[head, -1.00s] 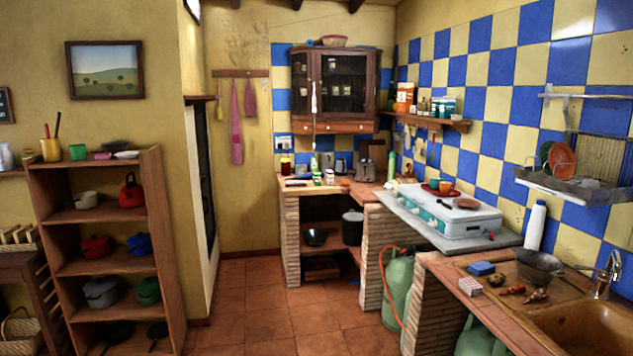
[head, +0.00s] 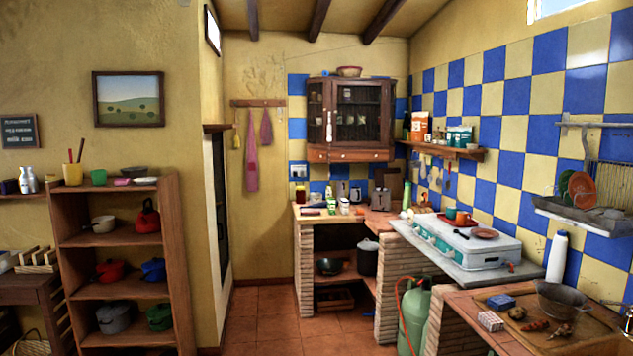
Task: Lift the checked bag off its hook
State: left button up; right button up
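A wooden hook rail (head: 258,103) is on the back wall, left of the wall cabinet. A long pink cloth item (head: 252,155) hangs from it, with a shorter dusky pink item (head: 266,127) to its right and a small yellow item (head: 237,135) to its left. They are too small to make out a check pattern, so I cannot tell which is the checked bag. All of them hang apart from me, across the room. Neither of my grippers is in view.
Open tiled floor (head: 270,318) leads towards the rail. A wooden shelf unit (head: 120,240) with pots stands left. Brick counters, a stove (head: 465,243) and a green gas bottle (head: 414,318) line the right side.

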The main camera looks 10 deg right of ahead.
aim_at(266, 133)
jog(key=i, duration=4.4)
jog(key=l+z, duration=0.05)
jog(key=l, duration=0.15)
